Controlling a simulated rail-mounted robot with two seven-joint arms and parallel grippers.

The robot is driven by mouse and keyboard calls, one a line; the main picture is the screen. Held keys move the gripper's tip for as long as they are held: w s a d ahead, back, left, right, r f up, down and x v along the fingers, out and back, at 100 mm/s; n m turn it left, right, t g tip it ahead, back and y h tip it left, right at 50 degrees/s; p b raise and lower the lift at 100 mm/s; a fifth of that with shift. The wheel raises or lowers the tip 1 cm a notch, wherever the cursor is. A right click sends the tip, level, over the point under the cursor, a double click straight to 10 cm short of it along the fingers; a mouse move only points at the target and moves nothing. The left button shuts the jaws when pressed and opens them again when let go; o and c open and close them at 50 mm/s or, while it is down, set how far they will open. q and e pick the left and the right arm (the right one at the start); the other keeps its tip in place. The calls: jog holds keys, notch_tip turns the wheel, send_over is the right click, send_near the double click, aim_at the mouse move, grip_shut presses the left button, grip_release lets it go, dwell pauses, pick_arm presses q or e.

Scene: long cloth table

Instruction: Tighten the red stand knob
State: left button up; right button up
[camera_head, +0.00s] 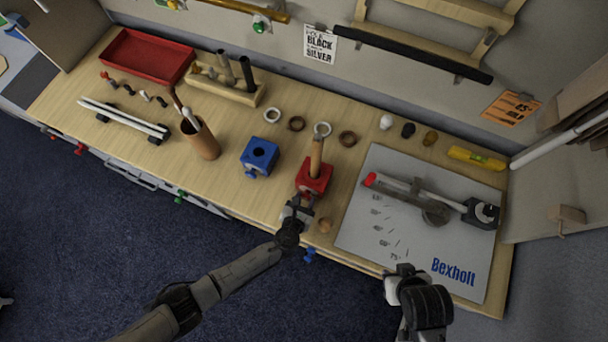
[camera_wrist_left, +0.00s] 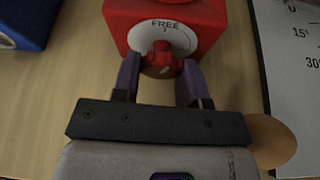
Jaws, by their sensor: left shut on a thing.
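The red stand (camera_head: 314,180) is a red block on the wooden table, with a wooden rod (camera_head: 316,153) upright in its top. In the left wrist view the red stand (camera_wrist_left: 190,12) has a white dial marked "FREE" on its front. The red knob (camera_wrist_left: 162,60) sits in the middle of that dial. My left gripper (camera_head: 300,205) is at the front of the stand. In the left wrist view my left gripper (camera_wrist_left: 160,80) has its two fingers around the knob, one on each side, shut on it. My right gripper (camera_head: 400,273) is near the table's front edge; its fingers are not clear.
A blue stand (camera_head: 260,156) is left of the red one. A wooden ball (camera_head: 325,225) lies close to my left gripper. A grey board (camera_head: 375,235) with a clamp-like tool lies to the right. Several rings lie behind the stands.

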pick_arm(q)
jog(key=shift+m+y+p, duration=0.5)
jog(key=shift+m+y, duration=0.1)
jog(key=shift+m, duration=0.6)
jog(key=shift+t, duration=0.3)
jog(key=o, duration=0.9)
jog(key=shift+s, duration=0.1)
jog(key=shift+d+v, duration=0.15)
jog(key=shift+v, duration=3.25)
jog(key=shift+d+v, duration=0.1)
jog(key=shift+v, duration=3.35)
